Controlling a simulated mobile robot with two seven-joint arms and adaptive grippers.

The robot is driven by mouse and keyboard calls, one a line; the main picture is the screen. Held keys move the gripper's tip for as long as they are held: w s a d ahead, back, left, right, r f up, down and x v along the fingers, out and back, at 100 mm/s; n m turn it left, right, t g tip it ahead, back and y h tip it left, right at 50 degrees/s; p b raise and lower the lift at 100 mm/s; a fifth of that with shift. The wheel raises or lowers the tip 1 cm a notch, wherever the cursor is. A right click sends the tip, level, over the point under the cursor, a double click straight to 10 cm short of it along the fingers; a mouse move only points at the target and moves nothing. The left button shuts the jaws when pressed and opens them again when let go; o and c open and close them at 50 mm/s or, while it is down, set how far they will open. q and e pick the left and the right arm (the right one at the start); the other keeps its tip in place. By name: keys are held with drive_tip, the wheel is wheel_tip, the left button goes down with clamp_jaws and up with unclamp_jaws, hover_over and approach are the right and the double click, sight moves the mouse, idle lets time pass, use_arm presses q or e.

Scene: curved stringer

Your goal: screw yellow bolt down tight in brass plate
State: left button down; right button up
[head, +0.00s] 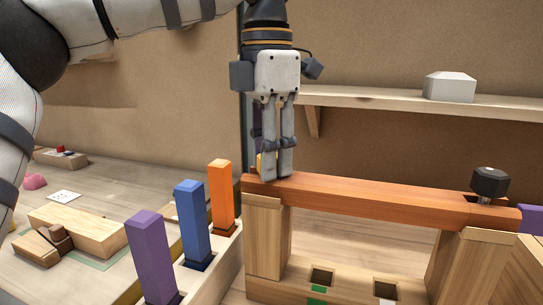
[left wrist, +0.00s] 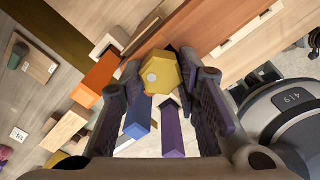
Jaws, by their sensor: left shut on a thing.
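The yellow bolt (left wrist: 172,74) shows its six-sided head between the two fingers of my left gripper in the left wrist view. In the head view only a sliver of the yellow bolt (head: 259,165) shows beside the fingers. My left gripper (head: 277,173) points straight down at the left end of a reddish-brown beam (head: 365,200) and is shut on the bolt head. The bolt's shank is hidden, so I cannot tell how deep it sits. I cannot make out a separate brass plate. My right gripper is not in view.
The beam rests on wooden posts (head: 265,240). A black-headed bolt (head: 489,182) stands raised at its right end. Purple (head: 150,255), blue (head: 192,220) and orange (head: 221,195) pegs stand upright at the left. A shelf (head: 390,101) runs behind.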

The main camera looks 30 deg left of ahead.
use_arm(q)
drive_tip(key=shift+f, duration=0.15)
drive_tip(key=c, duration=1.1)
unclamp_jaws()
